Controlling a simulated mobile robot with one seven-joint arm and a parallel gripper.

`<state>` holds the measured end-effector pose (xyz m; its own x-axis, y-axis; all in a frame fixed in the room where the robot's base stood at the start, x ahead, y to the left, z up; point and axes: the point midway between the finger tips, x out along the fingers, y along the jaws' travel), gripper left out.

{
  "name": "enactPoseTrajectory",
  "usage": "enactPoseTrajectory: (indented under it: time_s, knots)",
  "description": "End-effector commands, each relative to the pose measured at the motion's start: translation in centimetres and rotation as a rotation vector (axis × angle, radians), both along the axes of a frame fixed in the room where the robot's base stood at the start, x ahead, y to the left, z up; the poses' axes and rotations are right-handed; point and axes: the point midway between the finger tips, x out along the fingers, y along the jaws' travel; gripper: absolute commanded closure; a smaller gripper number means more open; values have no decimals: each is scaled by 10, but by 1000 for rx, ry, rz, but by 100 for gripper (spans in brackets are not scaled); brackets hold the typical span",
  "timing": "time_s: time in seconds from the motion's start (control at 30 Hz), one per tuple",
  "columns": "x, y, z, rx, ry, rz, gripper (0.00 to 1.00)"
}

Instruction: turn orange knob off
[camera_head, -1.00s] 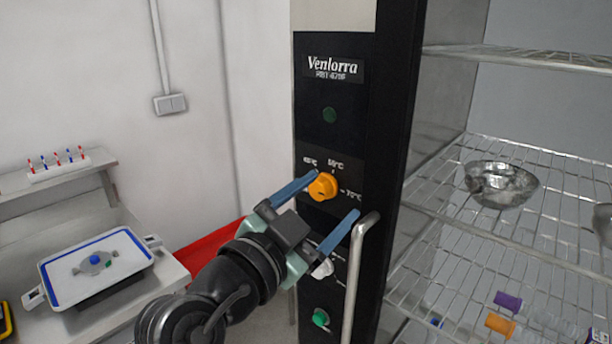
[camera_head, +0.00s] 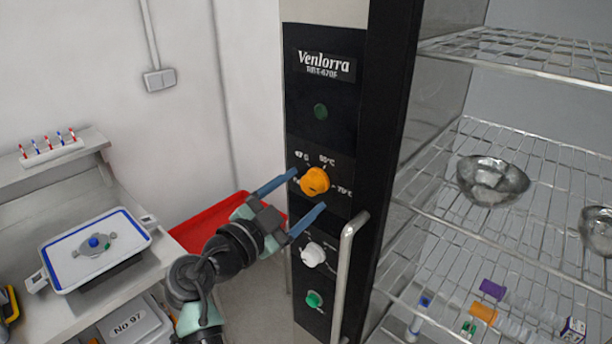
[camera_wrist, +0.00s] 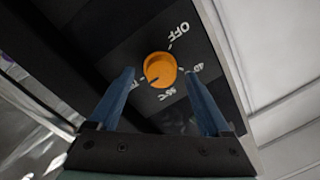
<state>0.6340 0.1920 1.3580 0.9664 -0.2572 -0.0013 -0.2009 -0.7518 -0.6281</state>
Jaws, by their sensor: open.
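The orange knob (camera_head: 315,182) sits on the black control panel (camera_head: 320,139) of the Venlorra machine, with temperature marks around it. In the wrist view the knob (camera_wrist: 160,69) lies ahead, between and beyond the blue fingertips, with the word OFF (camera_wrist: 178,33) above and right of it. A dark mark on the knob points down and left, away from OFF. My gripper (camera_head: 308,190) is open and empty, its fingers on either side of the knob in the head view. In the wrist view the fingers (camera_wrist: 162,75) appear short of the knob; contact cannot be told.
Below are a white knob (camera_head: 312,254) and a green knob (camera_head: 314,300). A vertical metal handle (camera_head: 347,275) stands close right of my gripper. Wire shelves (camera_head: 450,185) with metal bowls lie right. A bench with a tray (camera_head: 58,283) and a red bin (camera_head: 205,228) are left.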

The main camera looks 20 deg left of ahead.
Motion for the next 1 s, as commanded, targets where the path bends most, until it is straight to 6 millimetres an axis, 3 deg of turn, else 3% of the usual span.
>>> enactPoseTrajectory:
  time_s: [0.2,0.57,1.0]
  knots:
    - [18,-4,1,-2,0,1,18]
    - [22,-5,0,0,-1,1,18]
    - [21,-5,0,0,-1,2,96]
